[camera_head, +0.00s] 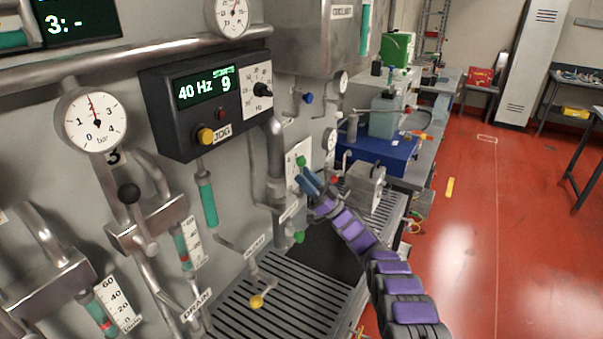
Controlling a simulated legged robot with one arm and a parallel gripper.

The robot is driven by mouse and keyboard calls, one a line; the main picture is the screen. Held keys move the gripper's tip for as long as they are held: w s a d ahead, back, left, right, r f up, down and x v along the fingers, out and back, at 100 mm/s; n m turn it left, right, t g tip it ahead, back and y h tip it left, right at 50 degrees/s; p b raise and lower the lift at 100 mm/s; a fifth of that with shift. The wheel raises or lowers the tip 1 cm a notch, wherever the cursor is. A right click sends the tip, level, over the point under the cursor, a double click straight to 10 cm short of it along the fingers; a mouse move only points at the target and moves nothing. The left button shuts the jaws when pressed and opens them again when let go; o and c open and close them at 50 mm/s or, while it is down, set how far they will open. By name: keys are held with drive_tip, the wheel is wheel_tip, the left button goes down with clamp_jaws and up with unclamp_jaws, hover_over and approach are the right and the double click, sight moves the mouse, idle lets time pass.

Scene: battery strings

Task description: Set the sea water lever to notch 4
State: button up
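My gripper (308,182) has blue fingers and is at the end of my purple and black arm, in the middle of the view. It is in front of a white scale plate (293,158) on the grey wall panel. The plate's notch marks are too small to read and partly hidden by my gripper.
A black control box (180,125) reading 40 Hz and 9 juts out left of my gripper. Pipes, a black-knobbed lever (129,193), gauges and a yellow-handled valve (257,300) fill the panel. A slatted grate (280,309) lies below. Red floor (510,240) is clear at right.

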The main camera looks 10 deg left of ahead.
drive_tip(key=p+v, duration=0.1)
drive_tip(key=v, duration=1.4)
drive_tip(key=shift+d+p, duration=0.25)
drive_tip(key=shift+p, duration=0.1)
drive_tip(key=shift+w, duration=0.15)
